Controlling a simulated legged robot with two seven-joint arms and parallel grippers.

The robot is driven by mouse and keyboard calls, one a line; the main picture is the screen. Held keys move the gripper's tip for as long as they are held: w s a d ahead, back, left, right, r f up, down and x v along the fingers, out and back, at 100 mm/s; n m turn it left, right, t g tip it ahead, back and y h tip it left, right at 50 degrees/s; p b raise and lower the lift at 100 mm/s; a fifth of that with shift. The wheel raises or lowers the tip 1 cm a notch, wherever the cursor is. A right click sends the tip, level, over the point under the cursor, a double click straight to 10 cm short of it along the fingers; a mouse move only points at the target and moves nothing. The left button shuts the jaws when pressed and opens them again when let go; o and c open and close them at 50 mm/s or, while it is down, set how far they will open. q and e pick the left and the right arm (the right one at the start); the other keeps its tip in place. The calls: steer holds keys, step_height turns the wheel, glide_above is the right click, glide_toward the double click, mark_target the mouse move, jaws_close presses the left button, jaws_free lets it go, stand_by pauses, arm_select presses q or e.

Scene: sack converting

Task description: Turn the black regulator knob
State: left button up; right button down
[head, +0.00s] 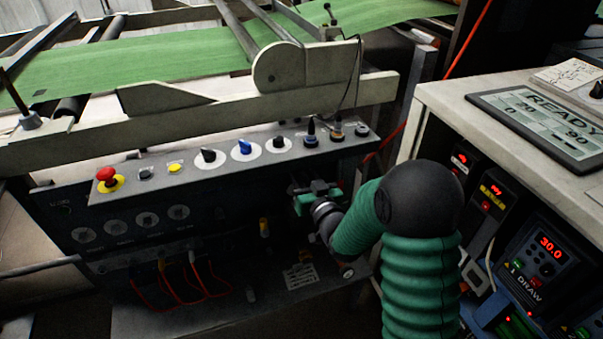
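A sloped grey control panel (225,170) runs across the middle of the head view. It carries several black knobs: one on a white dial (208,156) left of a blue knob (243,147), one on a white dial (279,142) right of it, and a taller black one (311,132) farther right. I cannot tell which is the regulator knob. My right gripper (297,189) is below the panel's right half, apart from these knobs. Its fingers are small and dark, so their opening is unclear. My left gripper is out of view.
A red emergency button (106,175) and a yellow button (175,168) sit at the panel's left. Orange cables (185,295) hang below. A green web (140,60) runs over rollers behind. A cabinet with a READY screen (545,120) stands at the right, close to my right arm.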

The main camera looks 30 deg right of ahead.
steer(key=c, duration=1.1)
jaws_free()
steer(key=s+a+p, duration=0.1)
steer(key=s+p, duration=0.4)
steer(key=p, duration=0.1)
steer(key=s+a+p, duration=0.1)
steer(key=s+p, duration=0.5)
steer(key=s+a+p, duration=0.1)
steer(key=s+p, duration=0.4)
steer(key=p, duration=0.1)
steer(key=shift+s+a, duration=0.1)
steer(key=shift+s, duration=0.15)
